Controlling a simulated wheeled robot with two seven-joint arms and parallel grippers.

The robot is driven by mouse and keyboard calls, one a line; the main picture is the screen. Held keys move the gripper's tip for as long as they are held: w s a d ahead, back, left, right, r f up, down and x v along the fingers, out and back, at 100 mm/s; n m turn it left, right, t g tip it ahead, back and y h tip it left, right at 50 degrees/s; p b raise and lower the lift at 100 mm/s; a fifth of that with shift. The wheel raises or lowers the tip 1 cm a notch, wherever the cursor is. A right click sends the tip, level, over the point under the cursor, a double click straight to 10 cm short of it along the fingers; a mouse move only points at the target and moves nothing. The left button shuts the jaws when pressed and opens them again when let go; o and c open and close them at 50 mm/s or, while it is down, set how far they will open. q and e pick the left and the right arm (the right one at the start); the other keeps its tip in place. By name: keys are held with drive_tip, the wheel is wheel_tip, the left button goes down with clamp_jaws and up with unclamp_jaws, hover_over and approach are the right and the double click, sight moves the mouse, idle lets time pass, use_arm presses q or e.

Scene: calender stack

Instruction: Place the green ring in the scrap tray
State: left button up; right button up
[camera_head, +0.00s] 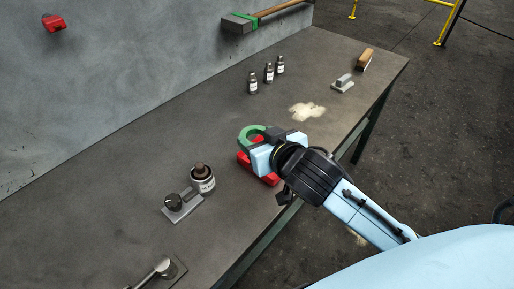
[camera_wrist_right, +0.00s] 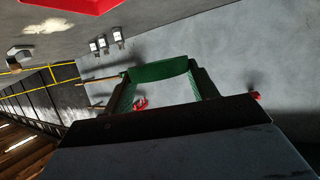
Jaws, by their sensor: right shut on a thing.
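The green ring (camera_head: 249,132) is held in my right gripper (camera_head: 262,149) above the bench. In the right wrist view the ring (camera_wrist_right: 160,70) sits between the dark fingers of the right gripper (camera_wrist_right: 162,88). A red tray (camera_head: 270,179), which looks like the scrap tray, lies under and beside the gripper near the bench's front edge. The gripper hides much of it. The tray's red edge (camera_wrist_right: 85,4) also shows at the top of the right wrist view. I cannot tell whether the ring touches the tray. My left gripper does not show.
Left of the tray stand a labelled jar (camera_head: 202,181) and a small block with a knob (camera_head: 177,205). Behind are small bottles (camera_head: 268,73), a pale powder patch (camera_head: 306,110), a grey block (camera_head: 343,83) and a brush (camera_head: 365,58).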

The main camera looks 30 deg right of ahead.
drive_tip(key=w+d+f+n+y, duration=0.1)
drive_tip(key=d+f, duration=0.1)
drive_tip(key=f, duration=0.1)
drive_tip(key=w+d+f+n+y+b, duration=0.1)
drive_tip(key=w+d+f+y, duration=0.1)
drive_tip(key=d+f, duration=0.1)
drive_tip(key=w+d+f+n+g+y, duration=0.1)
drive_tip(key=w+d+f+n, duration=0.1)
drive_tip(key=d+f, duration=0.1)
drive_tip(key=shift+w+d+f+y+b, duration=0.1)
drive_tip(key=shift+w+f+y+b, duration=0.1)
drive_tip(key=shift+f, duration=0.25)
drive_tip(key=shift+w+d+f+y+b, duration=0.1)
drive_tip(key=shift+f+y+b, duration=0.1)
drive_tip(key=shift+f, duration=0.2)
drive_tip(key=shift+f+b, duration=0.55)
drive_tip(key=shift+f, duration=1.75)
drive_tip(key=shift+f, duration=0.1)
drive_tip(key=o, duration=1)
drive_tip(key=shift+s, duration=0.1)
